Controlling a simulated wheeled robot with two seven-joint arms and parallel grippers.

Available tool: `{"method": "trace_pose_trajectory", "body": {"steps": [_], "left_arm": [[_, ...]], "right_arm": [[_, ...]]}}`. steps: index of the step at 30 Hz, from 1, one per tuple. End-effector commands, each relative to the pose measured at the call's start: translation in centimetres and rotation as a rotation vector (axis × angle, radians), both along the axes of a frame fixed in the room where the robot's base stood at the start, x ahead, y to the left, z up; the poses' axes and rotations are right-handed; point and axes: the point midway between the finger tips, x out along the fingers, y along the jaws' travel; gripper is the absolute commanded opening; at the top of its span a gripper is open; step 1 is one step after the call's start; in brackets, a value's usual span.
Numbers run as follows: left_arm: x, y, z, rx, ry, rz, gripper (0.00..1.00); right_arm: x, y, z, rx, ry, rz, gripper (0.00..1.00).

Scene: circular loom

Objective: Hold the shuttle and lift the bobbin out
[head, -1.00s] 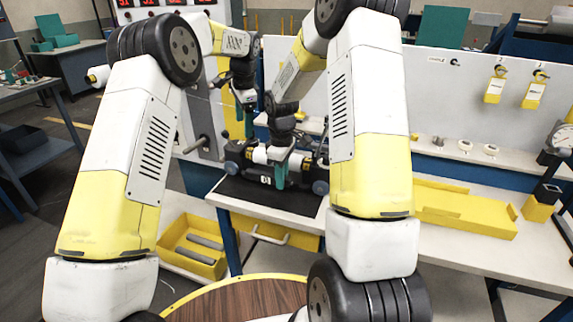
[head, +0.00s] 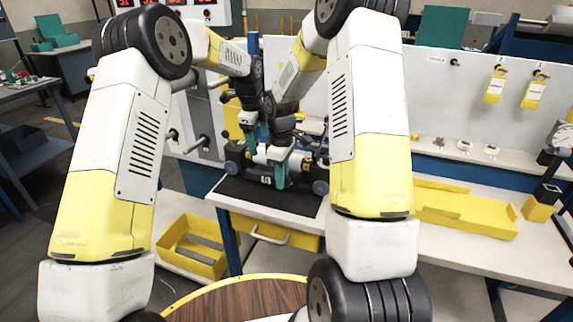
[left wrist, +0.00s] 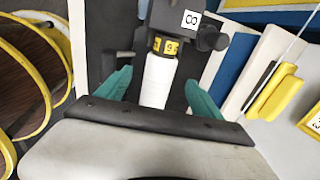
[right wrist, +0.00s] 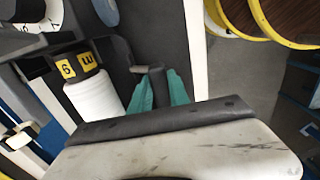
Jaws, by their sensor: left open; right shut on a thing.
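The shuttle (head: 235,160) is a dark body with grey wheels on a black mat (head: 262,198) at the table's left end. The white bobbin (left wrist: 158,82) lies in it, next to a yellow numbered band, and also shows in the right wrist view (right wrist: 95,97). My left gripper (head: 257,131) is open above the shuttle; in the left wrist view its teal fingers stand apart on either side of the bobbin, with no visible contact. My right gripper (head: 281,170) is shut on a dark part of the shuttle (right wrist: 158,88), beside the bobbin. The fingertips' contact is partly hidden.
A yellow bin (head: 193,247) with grey rods stands low at left. A long yellow tray (head: 465,212) lies on the table at right, below several small parts on a ledge. A white panel with yellow tags (head: 495,90) rises behind. My forearms block much of the view.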

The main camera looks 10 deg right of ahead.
Motion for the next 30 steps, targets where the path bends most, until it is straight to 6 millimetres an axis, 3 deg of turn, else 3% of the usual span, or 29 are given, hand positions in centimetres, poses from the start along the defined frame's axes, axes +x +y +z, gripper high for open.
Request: {"method": "trace_pose_trajectory", "body": {"steps": [12, 27, 30], "left_arm": [[1.0, -0.7, -5.5, 0.001, 0.001, 0.000, 0.76], [1.2, -0.8, -6.6, -0.001, -0.001, 0.001, 0.76], [1.2, -0.8, -6.6, -0.001, -0.001, 0.001, 0.57]], "right_arm": [[-0.3, -0.2, -0.4, -0.001, 0.011, -0.002, 0.00], [-0.3, -0.2, -0.4, -0.001, 0.011, -0.002, 0.00], [-0.3, -0.2, -0.4, -0.001, 0.011, -0.002, 0.00]]}}
